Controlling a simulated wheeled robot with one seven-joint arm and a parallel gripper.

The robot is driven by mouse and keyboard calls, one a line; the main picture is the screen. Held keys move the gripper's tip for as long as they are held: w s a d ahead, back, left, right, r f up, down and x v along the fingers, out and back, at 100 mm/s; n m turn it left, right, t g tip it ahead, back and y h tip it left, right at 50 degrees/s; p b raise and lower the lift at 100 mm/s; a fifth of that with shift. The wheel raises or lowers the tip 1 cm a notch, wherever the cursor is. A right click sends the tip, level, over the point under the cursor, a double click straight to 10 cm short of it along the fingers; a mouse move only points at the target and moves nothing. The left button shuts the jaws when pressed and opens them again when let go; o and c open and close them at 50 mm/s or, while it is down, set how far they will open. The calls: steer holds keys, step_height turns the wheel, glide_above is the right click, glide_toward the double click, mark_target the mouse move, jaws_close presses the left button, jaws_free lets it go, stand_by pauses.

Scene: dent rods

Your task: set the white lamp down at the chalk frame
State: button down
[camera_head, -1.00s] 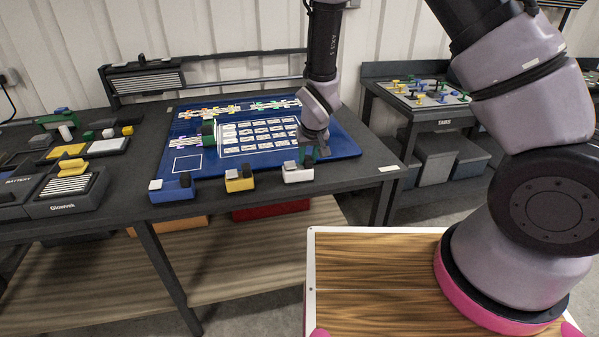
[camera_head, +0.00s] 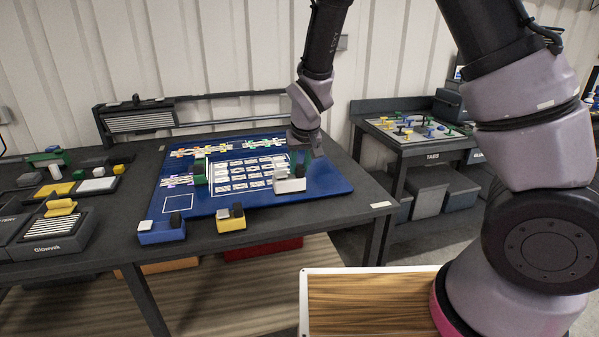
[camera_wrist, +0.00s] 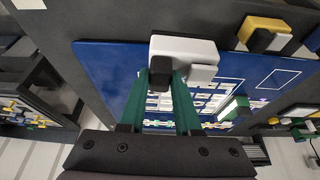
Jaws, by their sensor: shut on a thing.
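The white lamp (camera_head: 290,186) is a small white block with a black knob and a raised white part. My gripper (camera_head: 303,158) is shut on its black knob and holds it up over the front right of the blue board (camera_head: 328,186). In the wrist view, the green fingers (camera_wrist: 172,108) close on the knob of the white lamp (camera_wrist: 190,48). The chalk frame (camera_head: 179,204), a thin white square outline, lies empty on the board's front left. It also shows at the right in the wrist view (camera_wrist: 281,78).
A blue block (camera_head: 161,233) and a yellow block (camera_head: 230,222) of like shape stand along the board's front edge. A green upright piece (camera_head: 200,172) stands on the board beside a grid of white tiles (camera_head: 245,175). Grey trays with parts fill the table's left.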

steer(key=shift+r, duration=1.6)
